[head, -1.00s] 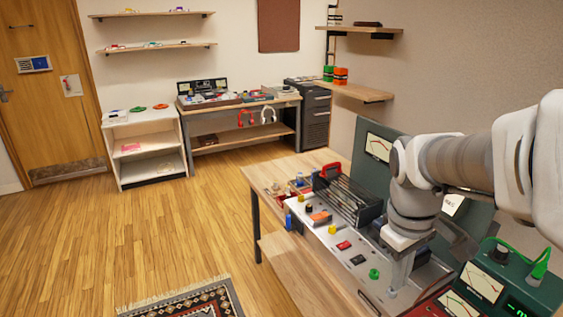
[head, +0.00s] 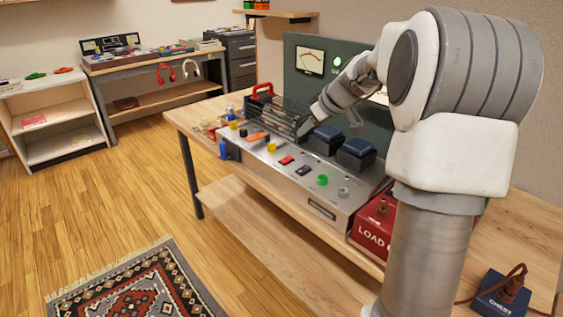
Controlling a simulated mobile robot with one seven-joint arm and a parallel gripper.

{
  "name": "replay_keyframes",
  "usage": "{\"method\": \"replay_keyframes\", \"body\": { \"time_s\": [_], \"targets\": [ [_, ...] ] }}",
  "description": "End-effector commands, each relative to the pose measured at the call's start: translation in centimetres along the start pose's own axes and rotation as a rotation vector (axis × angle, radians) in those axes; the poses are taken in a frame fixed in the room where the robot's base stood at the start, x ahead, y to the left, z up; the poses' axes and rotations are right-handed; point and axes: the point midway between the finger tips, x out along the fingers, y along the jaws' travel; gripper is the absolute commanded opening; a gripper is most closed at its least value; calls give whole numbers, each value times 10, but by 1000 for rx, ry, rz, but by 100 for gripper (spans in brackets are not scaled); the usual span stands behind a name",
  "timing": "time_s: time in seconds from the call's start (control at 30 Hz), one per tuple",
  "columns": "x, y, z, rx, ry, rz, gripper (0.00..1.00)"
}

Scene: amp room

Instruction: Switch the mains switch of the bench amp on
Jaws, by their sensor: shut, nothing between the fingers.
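The bench amp (head: 262,158) is a pale grey chassis on the wooden bench, with a dark green meter panel behind it. Labels are too small to read, so I cannot tell which is the mains switch. A green lamp (head: 308,60) on the panel looks lit.
A wire cage with a red handle (head: 262,90) and two dark blue transformers (head: 357,154) stand on the amp. A red load box (head: 374,228) sits to its right. A blue box with a cable (head: 502,290) lies front right. Floor and patterned rug (head: 140,280) lie left.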

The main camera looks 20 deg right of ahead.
Motion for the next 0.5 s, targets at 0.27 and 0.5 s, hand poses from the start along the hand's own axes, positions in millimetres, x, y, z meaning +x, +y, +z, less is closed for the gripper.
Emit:
{"method": "replay_keyframes", "body": {
  "time_s": [0.27, 0.5],
  "targets": [
    [19, 32, 6, 11, 74, 39, 0],
    [18, 34, 5, 11, 76, 41, 0]
  ]
}}
